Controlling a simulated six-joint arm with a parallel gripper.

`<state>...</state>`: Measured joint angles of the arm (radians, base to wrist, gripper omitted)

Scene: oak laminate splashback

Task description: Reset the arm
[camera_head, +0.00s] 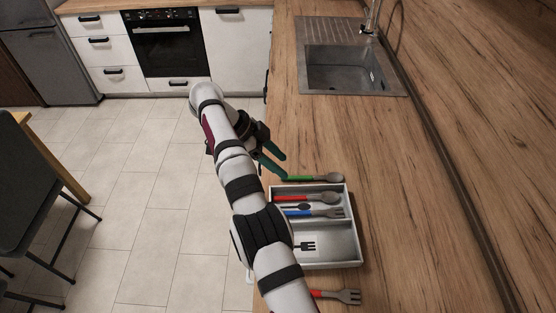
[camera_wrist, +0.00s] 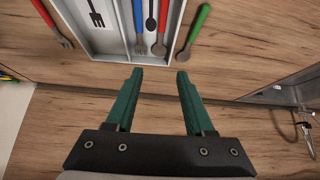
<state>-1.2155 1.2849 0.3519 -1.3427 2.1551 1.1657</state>
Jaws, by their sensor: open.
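My gripper (camera_head: 279,164) is open and empty above the counter's left edge, at the far left of the cutlery tray. In the wrist view its two green fingers (camera_wrist: 160,75) stand apart over bare wood, short of the tray. The grey tray (camera_head: 352,238) lies on the counter and also shows in the wrist view (camera_wrist: 112,57). A red-handled spoon (camera_head: 318,198) and a blue-handled fork (camera_head: 312,212) lie in its spoon-marked compartment. The visible part of the fork-marked compartment is empty. My arm hides the tray's near left part.
A green-handled spoon (camera_head: 312,178) lies outside the tray on its far side. A red-handled fork (camera_head: 340,295) lies on its near side. A sink (camera_head: 348,70) with a tap is farther back. The counter between sink and green spoon is clear.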

